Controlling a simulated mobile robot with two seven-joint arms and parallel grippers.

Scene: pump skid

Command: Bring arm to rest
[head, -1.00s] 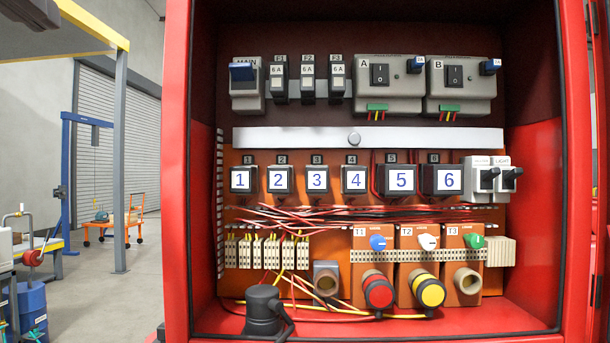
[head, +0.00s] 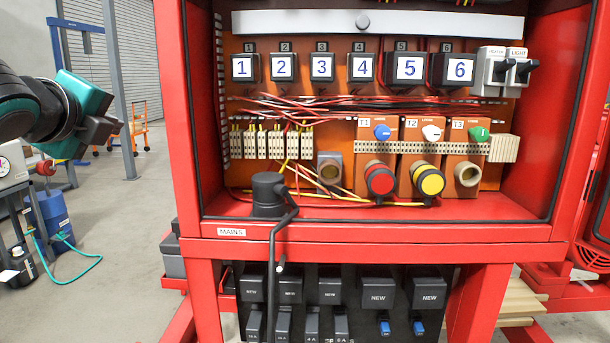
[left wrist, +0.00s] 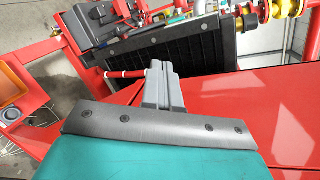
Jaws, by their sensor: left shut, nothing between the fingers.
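My left arm comes in from the left edge of the head view, with its teal and black wrist in front of the floor left of the red cabinet (head: 400,232). My left gripper (head: 117,125) is turned partly away there and is apart from the cabinet front. In the left wrist view the grey fingers (left wrist: 158,78) are together with nothing between them. A red surface lies beyond and to the right of them. My right gripper is in neither view.
A black mains handle (head: 270,195) sticks out over the cabinet's front edge. Black spare units marked NEW (head: 378,292) sit below. A blue drum (head: 52,216) and a green hose (head: 85,270) are at the left. Bare floor (head: 125,235) lies between them and the cabinet.

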